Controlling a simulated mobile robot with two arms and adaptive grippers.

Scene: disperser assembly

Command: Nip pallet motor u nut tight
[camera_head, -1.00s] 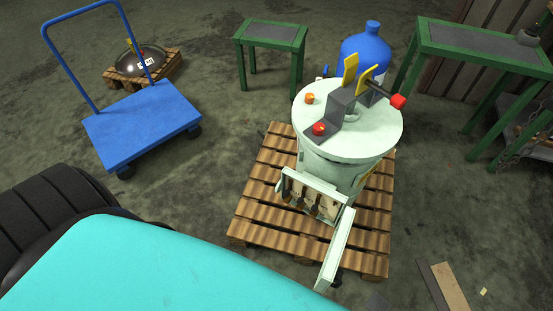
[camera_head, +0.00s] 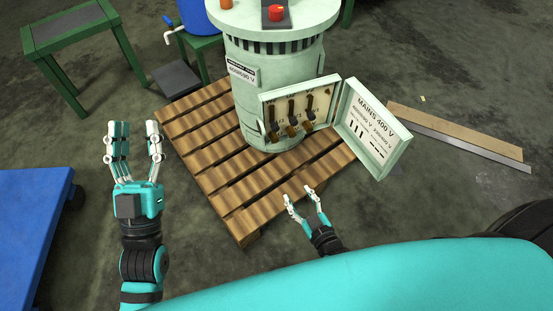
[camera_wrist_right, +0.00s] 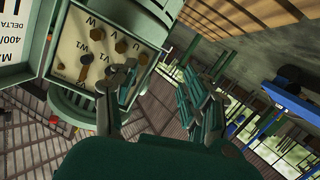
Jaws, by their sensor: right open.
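The pale green motor (camera_head: 246,95) stands upright on a wooden pallet (camera_head: 205,165). Its terminal box (camera_head: 323,84) is open, showing two rows of brass-coloured nuts and dark links. In the right wrist view the terminal panel (camera_wrist_right: 72,42) appears upside down with W, V and U labels. The nut beside the U label (camera_wrist_right: 143,58) is at the panel's right edge. My right gripper (camera_head: 300,194) is open and empty, below and in front of the box, apart from it. One finger overlaps the panel in the wrist view. My left gripper (camera_head: 131,128) is open, left of the pallet.
The box's open door (camera_head: 372,128), marked MAINS 400 V, sticks out to the right. A green table (camera_head: 75,35) stands at the back left, a blue cart (camera_head: 35,225) at the left. Planks (camera_head: 455,132) lie at the right. The pallet's front slats are clear.

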